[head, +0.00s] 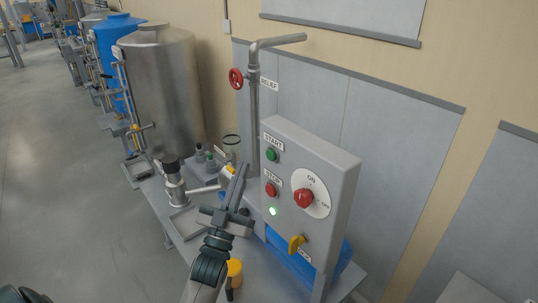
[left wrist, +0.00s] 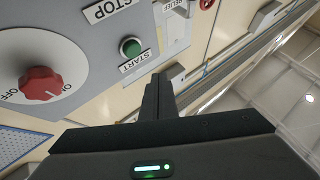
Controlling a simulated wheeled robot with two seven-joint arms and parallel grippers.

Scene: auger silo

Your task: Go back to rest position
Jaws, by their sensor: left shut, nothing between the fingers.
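My left gripper (head: 238,184) is shut and empty in front of the left side of a grey control box (head: 325,165). Its closed fingers (left wrist: 157,98) also show in the left wrist view, pointing up past the panel. The box carries a green START button (head: 271,154), a red STOP button (head: 271,190), a red ON/OFF knob (head: 304,198) and a yellow handle (head: 296,243). A small green lamp (head: 273,211) is lit. The left wrist view shows the green button (left wrist: 131,47) and red knob (left wrist: 41,84) close by. My right gripper is not in view.
A pipe (head: 254,110) with a red RELIEF valve wheel (head: 236,78) rises behind the box. A metal fitting with a black cap (head: 171,165) stands on the bench to the left. A steel tank (head: 160,90) and a blue tank (head: 112,60) stand beyond. The floor at left is clear.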

